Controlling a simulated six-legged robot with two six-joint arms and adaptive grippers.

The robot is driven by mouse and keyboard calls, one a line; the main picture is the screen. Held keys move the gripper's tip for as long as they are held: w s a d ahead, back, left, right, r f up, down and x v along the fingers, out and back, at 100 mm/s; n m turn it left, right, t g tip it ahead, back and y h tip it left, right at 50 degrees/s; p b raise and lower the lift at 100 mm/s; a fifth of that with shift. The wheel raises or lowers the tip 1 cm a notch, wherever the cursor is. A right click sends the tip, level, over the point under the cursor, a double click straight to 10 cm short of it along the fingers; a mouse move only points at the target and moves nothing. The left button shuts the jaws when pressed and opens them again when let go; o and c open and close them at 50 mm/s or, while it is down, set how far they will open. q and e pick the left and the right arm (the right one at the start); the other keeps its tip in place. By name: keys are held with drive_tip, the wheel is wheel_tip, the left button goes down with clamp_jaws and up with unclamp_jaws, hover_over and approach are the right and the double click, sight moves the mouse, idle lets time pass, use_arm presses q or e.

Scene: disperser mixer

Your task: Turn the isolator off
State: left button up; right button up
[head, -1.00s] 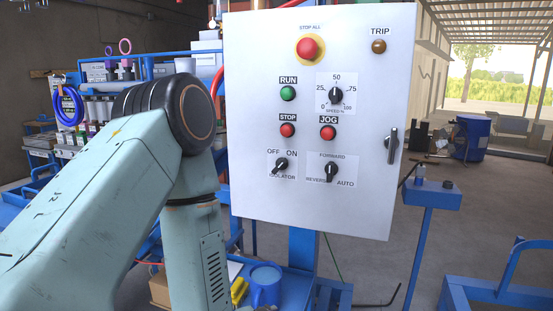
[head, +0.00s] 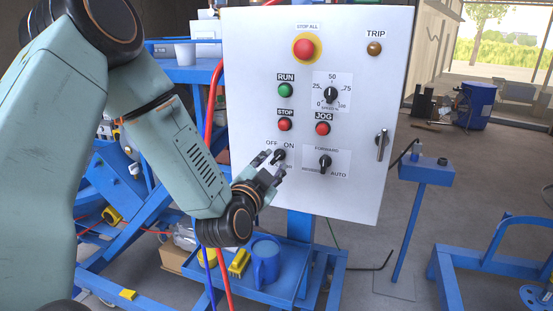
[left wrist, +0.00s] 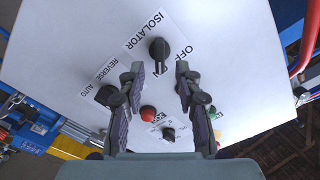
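The isolator (head: 279,155) is a black rotary knob on a white plate marked OFF and ON, low on the left of the white control panel (head: 350,210). In the head view my fingers partly cover the knob and its plate. My left gripper (head: 271,166) is open and empty in front of the panel, at the knob's lower left. In the left wrist view the isolator knob (left wrist: 159,48) lies just beyond the gap between the two spread fingertips (left wrist: 160,75), roughly centred. No contact shows. I cannot tell for sure which mark the knob points at. My right gripper is not in view.
Close by are the red STOP button (head: 285,124), the red JOG button (head: 323,128) and the forward/reverse selector (head: 325,163). The STOP ALL button (head: 305,48) is higher up.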

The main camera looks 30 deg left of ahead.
sight(276, 159)
use_arm(q)
drive_tip(key=shift+x, duration=1.8)
drive_tip(key=shift+s+f, duration=0.1)
drive_tip(key=shift+s, duration=0.1)
drive_tip(key=shift+s+d, duration=0.1)
drive_tip(key=shift+c, duration=0.6)
clamp_jaws()
